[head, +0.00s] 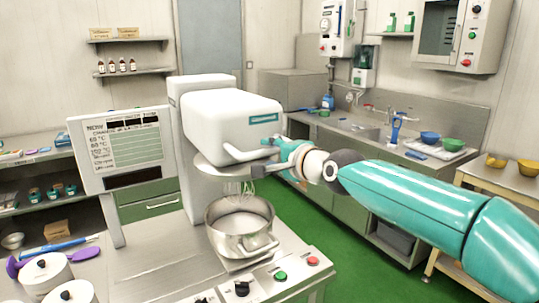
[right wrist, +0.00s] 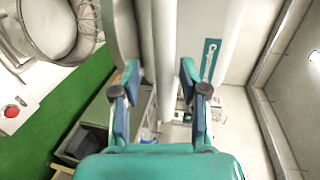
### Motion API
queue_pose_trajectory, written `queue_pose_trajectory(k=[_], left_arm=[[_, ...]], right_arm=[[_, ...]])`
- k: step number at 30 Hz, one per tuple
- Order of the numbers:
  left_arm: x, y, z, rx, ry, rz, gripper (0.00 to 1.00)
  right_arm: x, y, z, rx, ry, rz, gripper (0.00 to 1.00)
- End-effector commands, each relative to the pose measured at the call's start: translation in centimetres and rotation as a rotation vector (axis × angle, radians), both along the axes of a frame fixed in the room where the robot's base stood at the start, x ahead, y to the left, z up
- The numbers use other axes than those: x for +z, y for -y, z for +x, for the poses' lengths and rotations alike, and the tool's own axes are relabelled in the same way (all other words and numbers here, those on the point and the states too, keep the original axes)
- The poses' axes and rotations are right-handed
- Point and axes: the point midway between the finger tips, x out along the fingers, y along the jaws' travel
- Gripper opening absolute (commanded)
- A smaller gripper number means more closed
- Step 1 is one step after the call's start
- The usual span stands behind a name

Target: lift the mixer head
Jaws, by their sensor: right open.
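The white mixer head (head: 232,115) is lowered above a steel bowl (head: 240,232), with a wire whisk (head: 238,188) hanging down into the bowl. A pale handle bar (head: 250,154) runs along the head's lower front. My right gripper (head: 272,147) is at the right end of this bar, with its jaws open. In the right wrist view, the bar (right wrist: 163,50) shows between the two fingers (right wrist: 160,82), with gaps on both sides. I cannot tell how deep it lies between them. The head's teal label (right wrist: 209,60) is to the right there. My left gripper is not in view.
A control panel with a green button (head: 280,276) and a red button (head: 313,261) is in front of the bowl. A text board (head: 122,145) stands left of the mixer. A sink counter (head: 350,135) is behind my right arm. Green floor lies between.

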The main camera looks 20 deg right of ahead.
Motion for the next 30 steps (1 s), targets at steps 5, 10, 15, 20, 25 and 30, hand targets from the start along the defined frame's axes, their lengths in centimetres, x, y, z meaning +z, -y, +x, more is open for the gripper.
queue_pose_trajectory(k=[5, 10, 15, 20, 25, 30], left_arm=[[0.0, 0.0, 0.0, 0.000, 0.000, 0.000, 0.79], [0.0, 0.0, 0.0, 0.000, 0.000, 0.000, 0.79], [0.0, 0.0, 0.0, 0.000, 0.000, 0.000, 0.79], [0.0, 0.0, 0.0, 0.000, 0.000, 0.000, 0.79], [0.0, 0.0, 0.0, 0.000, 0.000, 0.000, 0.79], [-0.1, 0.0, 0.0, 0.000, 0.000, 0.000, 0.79]], right_arm=[[0.8, 0.4, -3.1, -0.001, 0.002, 0.000, 0.43], [1.4, 0.9, -6.5, 0.000, 0.001, 0.000, 0.43], [1.8, 1.3, -9.1, -0.001, -0.001, 0.000, 0.43], [2.0, 1.4, -10.3, 0.000, -0.003, 0.000, 0.43], [2.0, 1.4, -10.5, 0.000, -0.003, 0.000, 0.43], [2.0, 1.4, -10.4, 0.000, -0.003, 0.000, 0.43]])
